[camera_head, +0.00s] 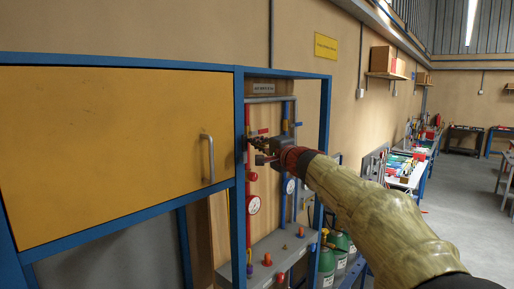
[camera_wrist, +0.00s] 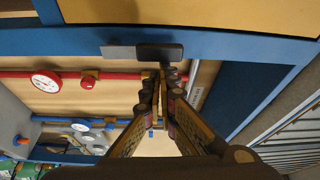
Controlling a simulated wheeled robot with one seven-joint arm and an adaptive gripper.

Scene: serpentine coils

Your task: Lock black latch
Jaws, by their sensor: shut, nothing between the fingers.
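The black latch (camera_wrist: 160,52) shows in the wrist view as a dark bar beside a grey plate (camera_wrist: 118,52), against the blue frame (camera_wrist: 70,43) of the yellow cabinet. In the head view I cannot pick the latch out clearly from the dark gripper parts. My gripper (camera_wrist: 160,74) is shut and empty. Its fingertips are right by the latch, just below it in the wrist picture. I cannot tell whether they touch it. In the head view my gripper (camera_head: 257,146) is at the blue post right of the yellow door (camera_head: 110,140), which looks shut.
The door has a grey upright handle (camera_head: 207,157). Right of it, an open blue-framed bay holds a red pipe (camera_head: 248,185), a gauge (camera_head: 253,205) and a blue pipe close to my gripper. Green cylinders (camera_head: 327,262) stand below. Free floor lies at the far right.

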